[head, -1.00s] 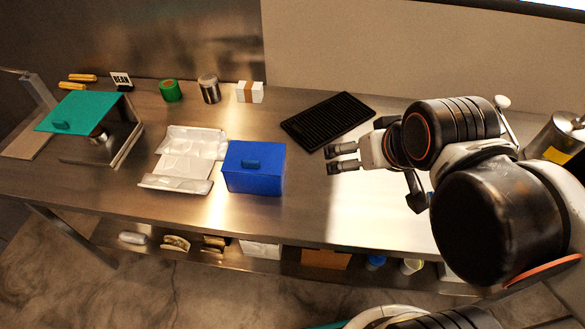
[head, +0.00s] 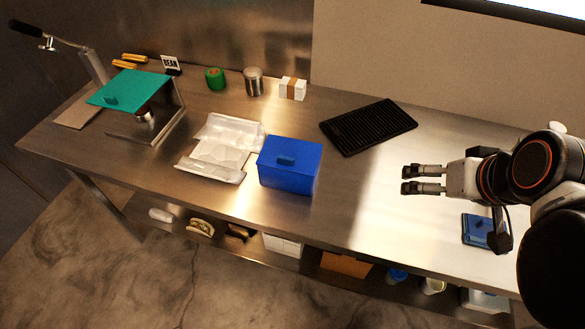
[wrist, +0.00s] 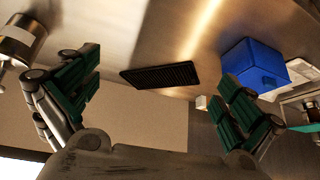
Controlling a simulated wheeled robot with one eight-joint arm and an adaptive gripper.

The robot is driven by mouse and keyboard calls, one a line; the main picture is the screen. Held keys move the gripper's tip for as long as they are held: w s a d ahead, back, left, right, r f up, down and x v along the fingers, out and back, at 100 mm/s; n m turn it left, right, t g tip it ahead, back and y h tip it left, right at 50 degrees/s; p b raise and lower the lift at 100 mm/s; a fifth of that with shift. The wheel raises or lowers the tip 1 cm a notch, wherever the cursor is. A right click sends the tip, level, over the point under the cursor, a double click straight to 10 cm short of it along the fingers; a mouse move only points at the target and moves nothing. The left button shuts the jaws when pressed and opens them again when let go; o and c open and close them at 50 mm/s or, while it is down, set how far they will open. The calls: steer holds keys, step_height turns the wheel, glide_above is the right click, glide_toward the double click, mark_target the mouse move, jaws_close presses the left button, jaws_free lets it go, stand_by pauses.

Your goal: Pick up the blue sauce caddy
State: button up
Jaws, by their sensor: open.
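A blue box (head: 290,166) with a small blue handle on it stands upright near the middle of the steel table in the head view. It looks like the blue sauce caddy. It also shows at the upper right of the wrist view (wrist: 250,66). My gripper (head: 408,180) is to the right of the box, clearly apart from it, with nothing in its fingers. In the wrist view my gripper (wrist: 161,72) has its two green-padded fingers spread wide. A smaller, flatter blue object (head: 477,230) lies on the table below my wrist, partly hidden by my arm.
A black ridged griddle plate (head: 368,126) lies behind, between box and gripper. A crumpled white tray (head: 222,145) sits close left of the box. A teal-topped stand (head: 130,88) is further left. Bare steel table (head: 365,200) separates box and gripper. A lower shelf holds several items.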

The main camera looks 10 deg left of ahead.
steer(key=w+a+f+n+g+y, duration=0.3)
steer(key=w+a+n+y, duration=0.3)
steer(key=a, duration=0.3)
steer(key=n+g+y+b, duration=0.1)
steer(key=n+g+y, duration=0.2)
steer(key=n+y, duration=0.55)
glide_toward(293, 154)
steer(key=a+n+h+b, duration=0.1)
steer(key=a, duration=0.1)
steer(key=a+n+h+b, duration=0.1)
steer(key=a, duration=0.1)
steer(key=shift+w+a, duration=0.15)
steer(key=shift+a, duration=0.05)
steer(key=b+x, duration=0.2)
steer(key=x, duration=0.3)
steer(key=shift+f, duration=0.1)
steer(key=c, duration=1.4)
steer(key=shift+c, duration=0.2)
